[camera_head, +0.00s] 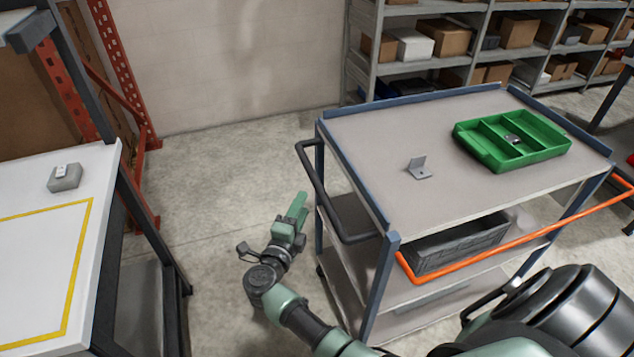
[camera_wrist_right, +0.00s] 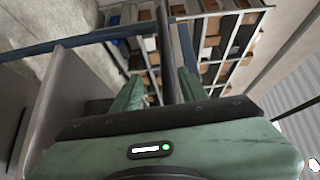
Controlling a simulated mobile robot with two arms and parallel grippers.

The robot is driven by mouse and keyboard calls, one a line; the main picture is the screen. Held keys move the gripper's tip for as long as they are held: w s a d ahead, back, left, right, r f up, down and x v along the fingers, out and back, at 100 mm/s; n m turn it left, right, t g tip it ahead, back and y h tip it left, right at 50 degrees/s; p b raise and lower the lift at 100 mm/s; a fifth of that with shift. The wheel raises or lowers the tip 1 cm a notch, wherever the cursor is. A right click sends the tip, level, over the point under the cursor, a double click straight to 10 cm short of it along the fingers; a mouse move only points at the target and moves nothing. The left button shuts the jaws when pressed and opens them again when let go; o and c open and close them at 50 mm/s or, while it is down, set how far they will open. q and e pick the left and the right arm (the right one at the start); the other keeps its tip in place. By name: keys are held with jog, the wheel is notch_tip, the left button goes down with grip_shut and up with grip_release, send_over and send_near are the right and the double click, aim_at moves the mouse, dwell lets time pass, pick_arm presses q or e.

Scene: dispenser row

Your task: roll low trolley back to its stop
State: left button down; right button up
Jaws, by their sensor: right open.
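The trolley (camera_head: 385,150) has a grey top deck, a blue-grey frame and lower shelves, and stands right of centre in the head view. A dark handle (camera_head: 312,172) loops out from its left end. My right gripper (camera_head: 298,205) is open and empty, just left of the handle and below its upper end in the picture. In the right wrist view, a dark upright bar (camera_wrist_right: 164,55) shows between the two spread fingers; I cannot tell how near it is. I cannot make out a stop for the trolley. My left gripper is not in view.
A green divided tray (camera_head: 480,147) and a metal bracket (camera_head: 419,168) lie on the trolley. A dark crate (camera_head: 455,245) sits below. An orange bar (camera_head: 480,262) runs along its near side. A white table (camera_head: 30,255) stands left, shelving (camera_head: 368,65) behind. Floor between table and trolley is clear.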

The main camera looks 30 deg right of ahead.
aim_at(318, 189)
jog(key=m, duration=0.1)
jog(key=d+r+m+g, duration=0.1)
jog(key=r+m+g, duration=0.1)
jog(key=shift+s+d, duration=0.15)
jog(key=shift+s, duration=0.1)
jog(key=p+x, duration=0.1)
jog(key=x, duration=0.6)
jog(key=shift+d, duration=0.15)
grip_shut()
jog(key=shift+f, duration=0.1)
jog(key=shift+f, duration=0.1)
dwell(0.8)
